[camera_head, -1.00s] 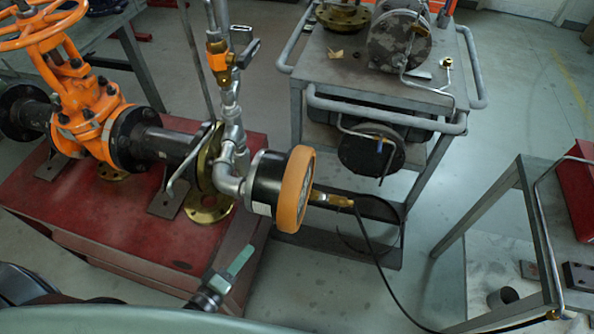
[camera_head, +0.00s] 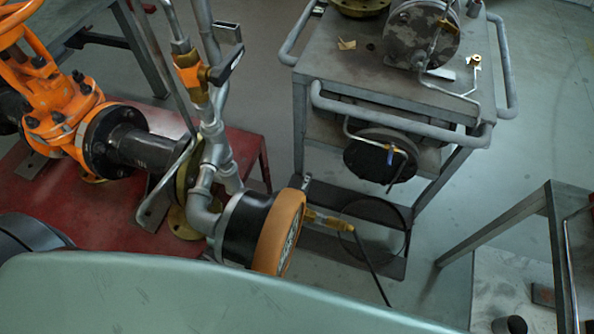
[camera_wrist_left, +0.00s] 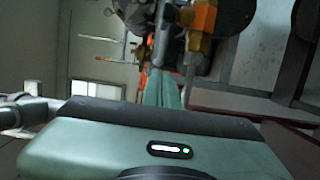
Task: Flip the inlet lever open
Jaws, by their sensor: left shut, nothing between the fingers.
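A small valve with an orange body (camera_head: 190,76) sits on the upright grey pipe above the flange. Its dark lever (camera_head: 228,64) sticks out to the upper right. I take this as the inlet lever. In the left wrist view an orange fitting (camera_wrist_left: 202,18) shows at the top, just beyond my left gripper (camera_wrist_left: 163,74). The pale green fingers are together and empty. I cannot tell whether they touch the lever. My left gripper is hidden in the head view, and my right gripper is in neither view.
A round gauge with an orange rim (camera_head: 279,232) juts out below the valve. A large orange gate valve (camera_head: 60,115) stands on the red base (camera_head: 90,205) at left. A grey cart (camera_head: 345,70) stands behind, and a grey metal frame (camera_head: 505,220) stands at right.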

